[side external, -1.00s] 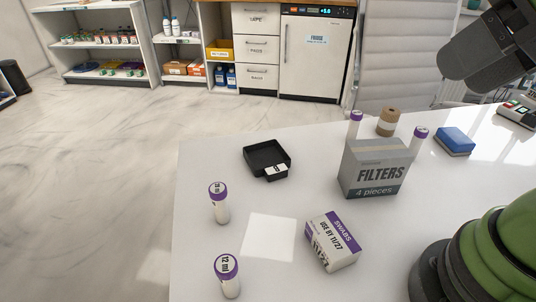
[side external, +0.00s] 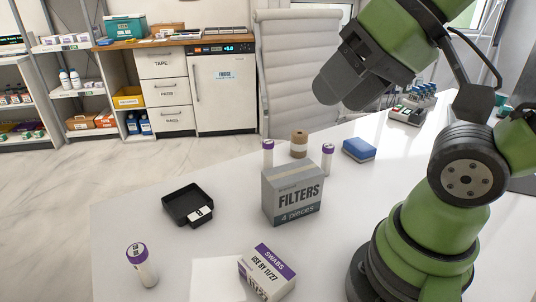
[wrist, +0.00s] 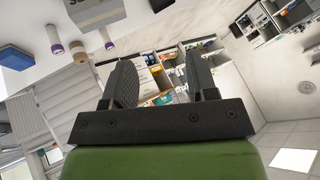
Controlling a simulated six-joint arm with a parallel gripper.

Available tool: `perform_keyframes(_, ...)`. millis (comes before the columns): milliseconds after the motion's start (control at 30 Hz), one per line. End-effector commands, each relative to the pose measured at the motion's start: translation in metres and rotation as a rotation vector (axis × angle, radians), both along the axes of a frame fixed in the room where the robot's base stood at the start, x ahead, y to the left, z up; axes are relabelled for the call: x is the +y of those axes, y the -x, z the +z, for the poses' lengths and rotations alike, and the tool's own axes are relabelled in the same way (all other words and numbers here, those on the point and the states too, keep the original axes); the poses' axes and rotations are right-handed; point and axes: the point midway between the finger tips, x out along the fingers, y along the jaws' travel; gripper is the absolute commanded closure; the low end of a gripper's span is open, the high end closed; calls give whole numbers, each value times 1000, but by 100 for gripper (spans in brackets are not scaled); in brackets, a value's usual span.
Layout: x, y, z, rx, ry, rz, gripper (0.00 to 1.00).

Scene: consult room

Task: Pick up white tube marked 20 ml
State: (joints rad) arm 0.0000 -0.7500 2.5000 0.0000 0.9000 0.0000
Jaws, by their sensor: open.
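Several white tubes with purple caps stand upright on the white table. One tube (side external: 146,273) is at the front left; its cap has dark print too small to read surely. Two more tubes, (side external: 267,158) and (side external: 327,165), stand behind the filters box, their lower parts hidden by it and no marking legible. Their purple caps also show in the wrist view (wrist: 57,47) (wrist: 107,42). I cannot tell which tube is marked 20 ml. My gripper (side external: 341,92) is open and empty, high above the table's back part; its spread fingers show in the wrist view (wrist: 158,60).
A grey filters box (side external: 291,200) stands mid-table, with a swabs box (side external: 266,272) in front. A black tray (side external: 178,208) with a small white label lies left. A brown roll (side external: 299,147) and blue block (side external: 358,150) are behind. Front-left tabletop is partly clear.

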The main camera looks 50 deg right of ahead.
Motion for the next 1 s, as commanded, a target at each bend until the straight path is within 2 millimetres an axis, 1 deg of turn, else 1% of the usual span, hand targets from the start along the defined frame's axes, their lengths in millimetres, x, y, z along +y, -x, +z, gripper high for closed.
perform_keyframes(100,0,0,0,0,0,0,47)
perform_keyframes(133,0,0,0,0,0,0,45)
perform_keyframes(167,0,0,0,0,0,0,38)
perform_keyframes(433,0,0,0,0,1,0,37)
perform_keyframes(567,-5,-12,2,16,15,-23,37)
perform_keyframes(667,-17,-35,2,45,47,-63,37)
perform_keyframes(767,-34,-68,-1,81,88,-115,37)
perform_keyframes(800,-42,-82,-4,96,106,-135,37)
perform_keyframes(867,-55,-102,-11,116,131,-163,37)
perform_keyframes(900,-64,-115,-17,130,145,-179,37)
perform_keyframes(967,-78,-134,-28,150,168,-203,37)
perform_keyframes(1000,-88,-147,-37,165,181,-217,37)
